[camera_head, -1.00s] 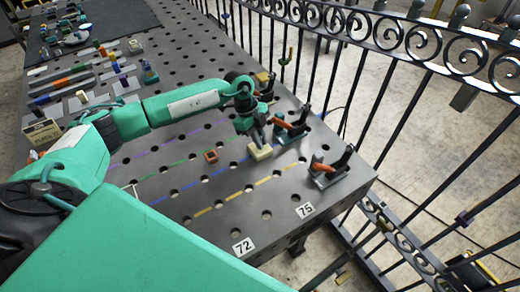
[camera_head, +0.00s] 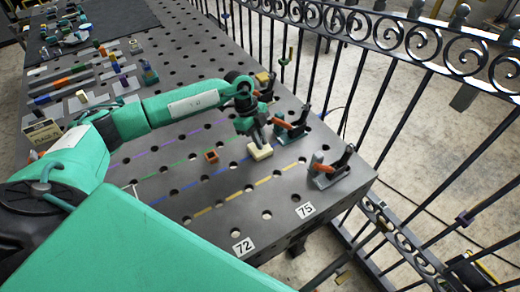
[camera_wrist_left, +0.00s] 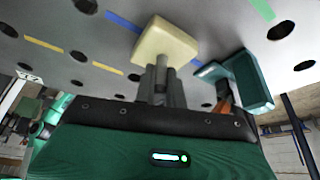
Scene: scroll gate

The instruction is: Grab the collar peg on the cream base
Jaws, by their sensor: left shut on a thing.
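The cream base (camera_head: 260,152) sits on the grey perforated table near its right side, by the blue line. In the left wrist view the cream base (camera_wrist_left: 168,40) shows as a pale square block in front of my fingers. My left gripper (camera_head: 256,141) reaches down to it from above. In the wrist view my left gripper (camera_wrist_left: 158,78) has its two dark fingers close together, shut on the collar peg at the base. The peg itself is mostly hidden between the fingers. My right gripper is in neither view.
A small orange-brown square piece (camera_head: 211,156) lies to the left. A metal scroll gate (camera_head: 410,80) runs along the right.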

